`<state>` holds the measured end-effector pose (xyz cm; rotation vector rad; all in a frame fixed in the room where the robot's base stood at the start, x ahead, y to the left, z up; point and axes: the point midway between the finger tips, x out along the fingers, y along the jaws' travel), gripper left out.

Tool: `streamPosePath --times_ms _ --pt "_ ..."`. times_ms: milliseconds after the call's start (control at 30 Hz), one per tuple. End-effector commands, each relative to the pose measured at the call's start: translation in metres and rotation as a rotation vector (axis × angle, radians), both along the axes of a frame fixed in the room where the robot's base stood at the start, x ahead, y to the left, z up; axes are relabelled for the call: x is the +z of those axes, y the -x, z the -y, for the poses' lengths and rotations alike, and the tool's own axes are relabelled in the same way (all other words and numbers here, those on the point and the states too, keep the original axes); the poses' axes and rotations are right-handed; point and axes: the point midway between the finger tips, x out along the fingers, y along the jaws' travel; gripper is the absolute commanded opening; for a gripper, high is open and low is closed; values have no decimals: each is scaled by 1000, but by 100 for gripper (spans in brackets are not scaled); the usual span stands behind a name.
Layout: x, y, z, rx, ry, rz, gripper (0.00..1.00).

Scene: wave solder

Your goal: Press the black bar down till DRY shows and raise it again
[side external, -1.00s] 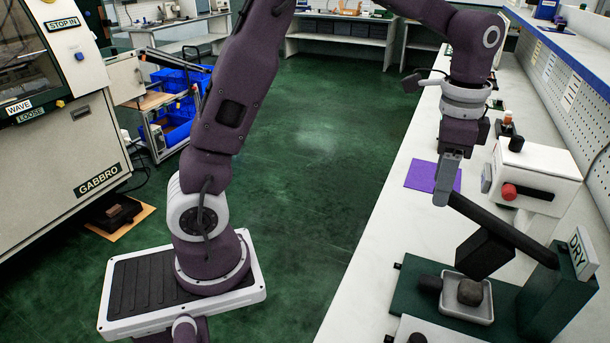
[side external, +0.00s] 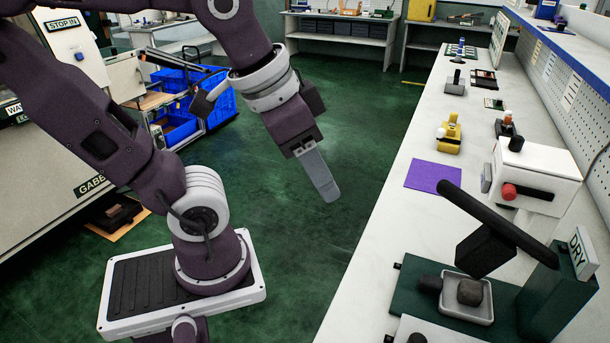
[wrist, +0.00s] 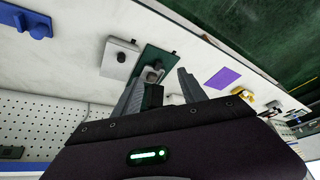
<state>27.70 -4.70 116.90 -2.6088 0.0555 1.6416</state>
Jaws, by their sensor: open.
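The black bar (side external: 490,218) slants up and left from its dark green post (side external: 541,292), its free end raised. A black block (side external: 485,250) hangs under it, above a small pale tray (side external: 480,314) holding a dark lump (side external: 470,292); a gap shows between block and lump. A white DRY sign (side external: 582,253) stands at the post's top. My gripper (side external: 330,192) is well left of the bar, over the floor, touching nothing. In the wrist view its two fingers (wrist: 160,90) are apart and empty, with the green base (wrist: 154,58) beyond.
A white box with a red knob (side external: 536,175) stands behind the bar on the bench. A purple sheet (side external: 433,176) lies flat, left of the box. A yellow fixture (side external: 449,134) stands farther back. The floor between my base and the bench is clear.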

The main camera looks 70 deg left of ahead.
Motion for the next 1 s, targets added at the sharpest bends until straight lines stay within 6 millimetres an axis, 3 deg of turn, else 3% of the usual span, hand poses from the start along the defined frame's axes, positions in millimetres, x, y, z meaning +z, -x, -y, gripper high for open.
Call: streamPosePath --times_ms 133,433,700,733,867,1000 --pt "-7 15 0 44 23 33 49" --pt "-9 18 0 56 29 40 49" --pt "-10 17 -1 40 18 29 0" --pt "-11 16 -1 15 0 11 0" --pt "-24 3 -7 -303 -220 -189 0" --pt "-46 -38 -11 -856 -628 -489 0"
